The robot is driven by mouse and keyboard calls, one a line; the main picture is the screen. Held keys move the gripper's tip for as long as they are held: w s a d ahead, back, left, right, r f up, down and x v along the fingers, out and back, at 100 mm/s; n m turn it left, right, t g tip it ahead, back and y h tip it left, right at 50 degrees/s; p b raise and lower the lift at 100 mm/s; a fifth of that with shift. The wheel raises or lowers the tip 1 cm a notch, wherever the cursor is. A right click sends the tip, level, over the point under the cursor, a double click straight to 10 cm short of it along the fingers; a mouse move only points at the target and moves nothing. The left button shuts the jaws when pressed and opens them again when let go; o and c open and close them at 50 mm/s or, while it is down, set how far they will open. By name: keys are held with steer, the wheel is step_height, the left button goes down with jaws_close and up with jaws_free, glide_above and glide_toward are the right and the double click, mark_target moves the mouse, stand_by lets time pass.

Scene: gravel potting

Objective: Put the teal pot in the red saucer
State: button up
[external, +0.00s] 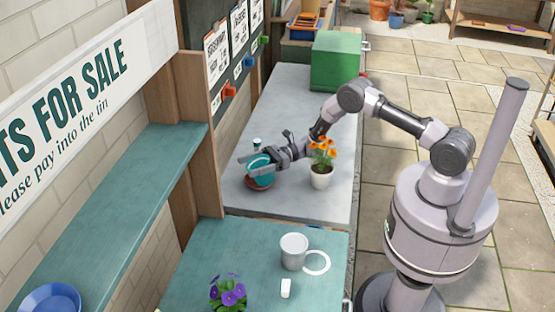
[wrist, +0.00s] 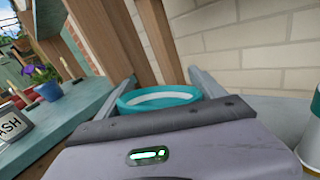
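The teal pot (external: 260,172) is at the far left side of the grey bench, directly over the red saucer (external: 259,185). Its pale-edged rim (wrist: 160,97) shows in the wrist view between my two fingers. My gripper (external: 258,158) is level, reaching in from the right, and its fingers lie against both sides of the pot near the rim. The pot looks upright. The saucer's rim shows around the pot's foot; whether the foot touches the saucer is hard to tell. The saucer is hidden in the wrist view.
A white pot with orange flowers (external: 321,174) stands right of the saucer, under my arm. A bottle (external: 257,145) stands just behind the teal pot. A green box (external: 336,62) is at the bench's far end.

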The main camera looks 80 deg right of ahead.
mark_target(262, 158)
steer(key=c, duration=0.3)
steer(key=s+d+r+n+t+y, duration=0.1)
steer(key=s+r, duration=0.1)
steer(key=r, duration=0.4)
steer(key=s+d+r+n+t+y, duration=0.1)
steer(key=d+r+n, duration=0.1)
steer(key=r, duration=0.4)
steer(key=shift+y, duration=0.3)
step_height(262, 158, down, 9)
steer(key=b, duration=0.4)
steer(key=shift+s+f, duration=0.15)
steer(key=shift+f+b, duration=0.45)
steer(key=shift+b, duration=0.2)
steer(key=o, duration=1.5)
steer(key=shift+s+a, duration=0.1)
steer(key=shift+c, duration=0.2)
